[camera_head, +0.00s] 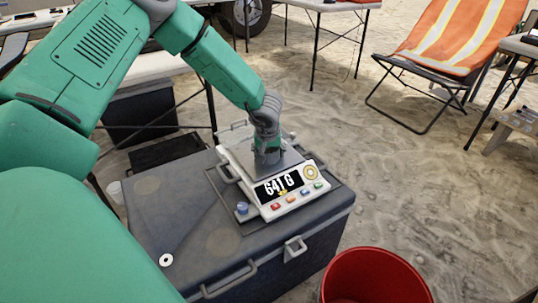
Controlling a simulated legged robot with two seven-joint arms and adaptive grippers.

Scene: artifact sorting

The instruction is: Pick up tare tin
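My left arm comes in from the left, and its gripper (268,150) points down over the metal plate of a white weighing scale (291,201). The scale stands on a dark grey case, and its display reads about 641 G. The gripper's tips are at or just above the plate. They are small and blend with the grey there, so I cannot tell whether they are open or shut on something. I cannot make out a tin clearly; the gripper may hide it. My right gripper is not in view.
The dark case (190,235) has bare lid to the left of the scale, with a small white ring (166,260) near its front. A small blue knob (242,208) sits at the scale's corner. A red bucket (375,280) stands at front right. An orange folding chair (450,40) stands behind.

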